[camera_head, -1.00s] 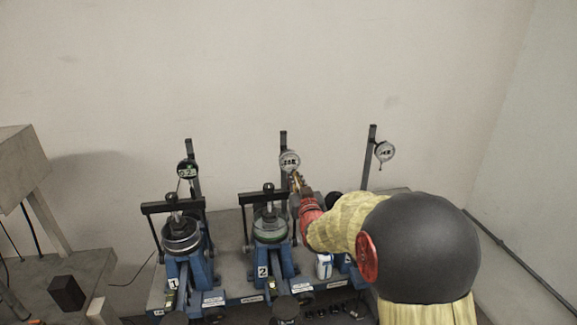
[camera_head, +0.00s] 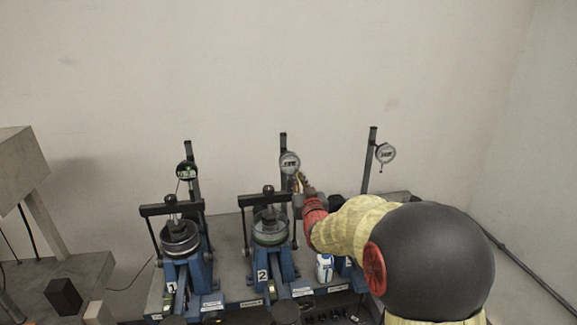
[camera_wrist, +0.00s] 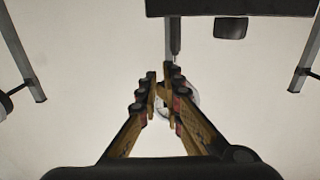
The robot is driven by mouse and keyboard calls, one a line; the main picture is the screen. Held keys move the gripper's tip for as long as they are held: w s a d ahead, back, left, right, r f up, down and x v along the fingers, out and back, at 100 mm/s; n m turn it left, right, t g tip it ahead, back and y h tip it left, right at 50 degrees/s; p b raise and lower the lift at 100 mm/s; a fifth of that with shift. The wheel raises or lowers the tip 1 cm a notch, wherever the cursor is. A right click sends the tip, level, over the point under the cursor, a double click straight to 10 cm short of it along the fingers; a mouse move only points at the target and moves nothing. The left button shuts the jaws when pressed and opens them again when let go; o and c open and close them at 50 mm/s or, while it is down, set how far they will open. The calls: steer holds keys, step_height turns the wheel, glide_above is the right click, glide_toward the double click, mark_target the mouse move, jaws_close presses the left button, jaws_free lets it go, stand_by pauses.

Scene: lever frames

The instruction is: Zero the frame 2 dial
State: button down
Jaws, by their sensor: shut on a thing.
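The frame 2 dial (camera_head: 289,163) is a round, pale-faced gauge on a dark upright post behind the blue lever frame marked 2 (camera_head: 270,268). Its reading is too small to make out. My gripper (camera_head: 298,178) is at the lower right edge of this dial. In the wrist view, my gripper's fingers (camera_wrist: 161,97) are close together, with the white dial (camera_wrist: 190,98) partly hidden behind them. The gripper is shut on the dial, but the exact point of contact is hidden.
Frame 1 (camera_head: 187,270) with its dark dial (camera_head: 187,171) stands to the left. My arm hides much of the frame there.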

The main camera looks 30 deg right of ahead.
steer(key=shift+f, duration=0.3)
steer(key=shift+d+f+b, duration=0.25)
steer(key=shift+f+b, duration=0.05)
steer(key=shift+b, duration=0.45)
steer(key=shift+s, duration=0.15)
steer(key=b+v, duration=0.2)
steer(key=v, duration=0.3)
steer(key=shift+s+a+r, duration=0.15)
steer(key=shift+s, duration=0.2)
